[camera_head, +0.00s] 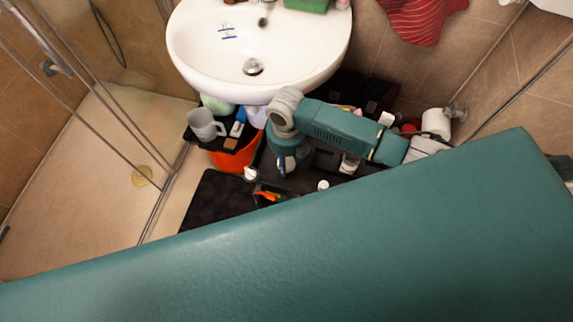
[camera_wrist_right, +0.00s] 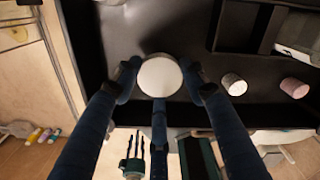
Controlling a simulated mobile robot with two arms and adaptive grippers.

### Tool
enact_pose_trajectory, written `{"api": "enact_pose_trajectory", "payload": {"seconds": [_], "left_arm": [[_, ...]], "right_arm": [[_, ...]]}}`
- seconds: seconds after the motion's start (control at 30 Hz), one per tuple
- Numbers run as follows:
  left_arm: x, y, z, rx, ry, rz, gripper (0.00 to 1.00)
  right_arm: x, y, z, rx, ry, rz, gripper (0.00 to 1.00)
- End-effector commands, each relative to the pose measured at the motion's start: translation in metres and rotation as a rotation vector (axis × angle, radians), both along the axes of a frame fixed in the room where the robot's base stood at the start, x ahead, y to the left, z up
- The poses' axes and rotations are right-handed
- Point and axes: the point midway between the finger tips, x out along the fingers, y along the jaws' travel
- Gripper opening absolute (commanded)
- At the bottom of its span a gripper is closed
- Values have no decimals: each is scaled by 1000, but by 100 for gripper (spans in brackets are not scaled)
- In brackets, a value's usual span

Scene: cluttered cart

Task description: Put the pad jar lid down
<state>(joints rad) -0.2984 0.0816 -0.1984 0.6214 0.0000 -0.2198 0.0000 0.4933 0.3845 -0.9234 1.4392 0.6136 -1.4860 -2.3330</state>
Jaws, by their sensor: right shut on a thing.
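The pad jar lid, a round white disc (camera_wrist_right: 160,76), is between the two dark fingers of my right gripper (camera_wrist_right: 160,80) in the right wrist view. The fingers are closed on its opposite sides, over a black cart surface (camera_wrist_right: 125,30). I cannot tell whether the lid touches that surface. In the head view my right gripper (camera_head: 286,166) points down over the dark cart, and the lid in it cannot be made out.
A white-topped small container (camera_wrist_right: 234,84) and a pinkish one (camera_wrist_right: 294,87) stand right of the lid. A raised-edged black compartment (camera_wrist_right: 240,25) lies beyond them. In the head view, a grey mug (camera_head: 203,124) and orange bucket (camera_head: 237,156) stand left, below the sink (camera_head: 210,55).

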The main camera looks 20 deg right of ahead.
Motion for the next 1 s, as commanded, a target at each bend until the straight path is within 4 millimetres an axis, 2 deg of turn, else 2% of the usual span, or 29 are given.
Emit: {"api": "enact_pose_trajectory", "payload": {"seconds": [0.3, 0.73, 0.77, 0.83, 0.87, 1.0], "left_arm": [[-1, -2, -5, -2, 1, -2, 40], [-3, -3, -7, -3, 4, -2, 40], [-3, -3, -7, -3, 4, -2, 40], [-3, -3, -7, -3, 4, -2, 40], [-3, -3, -7, -3, 4, -2, 40], [-3, -2, -7, -3, 5, -2, 40]], "right_arm": [[0, 0, -38, 0, 0, -1, 17], [0, 0, -44, -1, -1, -1, 17], [0, 0, -44, -1, -1, -1, 44], [0, 0, -43, -1, -1, -1, 58], [0, 0, -43, 0, -1, -1, 61], [0, 0, -43, 0, -1, -1, 61]]}}
